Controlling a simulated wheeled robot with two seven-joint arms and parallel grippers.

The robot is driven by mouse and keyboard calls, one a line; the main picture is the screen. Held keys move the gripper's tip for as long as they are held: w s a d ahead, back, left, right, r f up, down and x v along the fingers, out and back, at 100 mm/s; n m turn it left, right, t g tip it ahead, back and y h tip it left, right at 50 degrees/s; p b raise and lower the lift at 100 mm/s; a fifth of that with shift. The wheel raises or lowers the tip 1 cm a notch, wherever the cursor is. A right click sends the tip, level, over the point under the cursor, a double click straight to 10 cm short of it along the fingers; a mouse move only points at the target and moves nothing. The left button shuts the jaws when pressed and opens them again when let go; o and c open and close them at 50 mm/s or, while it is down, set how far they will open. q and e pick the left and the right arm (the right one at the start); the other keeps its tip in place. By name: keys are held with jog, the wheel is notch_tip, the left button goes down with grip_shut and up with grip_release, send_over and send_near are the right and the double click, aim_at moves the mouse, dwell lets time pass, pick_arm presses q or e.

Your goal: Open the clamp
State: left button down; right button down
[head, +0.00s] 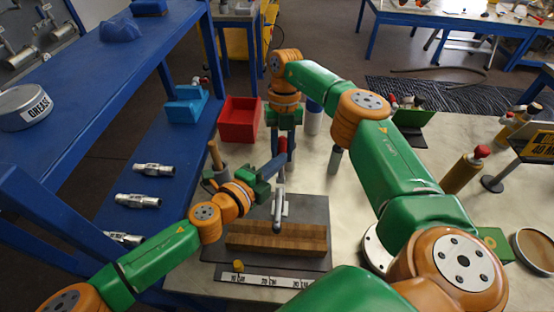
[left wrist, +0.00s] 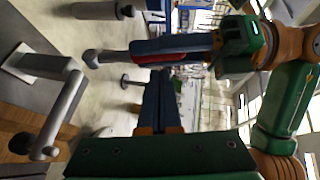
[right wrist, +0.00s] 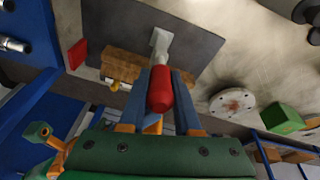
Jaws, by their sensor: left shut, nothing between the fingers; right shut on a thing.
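The clamp (head: 279,208) is a grey metal toggle clamp with a red handle (head: 282,146). Its bar reaches over a wooden block (head: 290,239) on a dark steel plate (head: 316,212). My right gripper (head: 284,153) points down and is shut on the red handle. In the right wrist view the handle (right wrist: 161,90) sits between its blue fingers, with the clamp's grey base (right wrist: 160,42) beyond. My left gripper (head: 276,165) is shut and empty beside the clamp. In the left wrist view the clamp bar (left wrist: 62,108) is left of its fingers (left wrist: 160,85). Whether the bar touches the wood is unclear.
A red bin (head: 239,120) stands behind the plate. A cup with a wooden-handled tool (head: 215,158) is left of the clamp. A marked scale strip (head: 268,281) lies in front. Blue shelving with metal fittings (head: 138,200) borders the left. Bottles stand at right (head: 463,172).

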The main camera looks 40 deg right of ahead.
pick_arm(q)
jog(key=shift+w+d+f, duration=0.1)
jog(key=shift+w+f, duration=0.05)
jog(key=shift+w, duration=0.2)
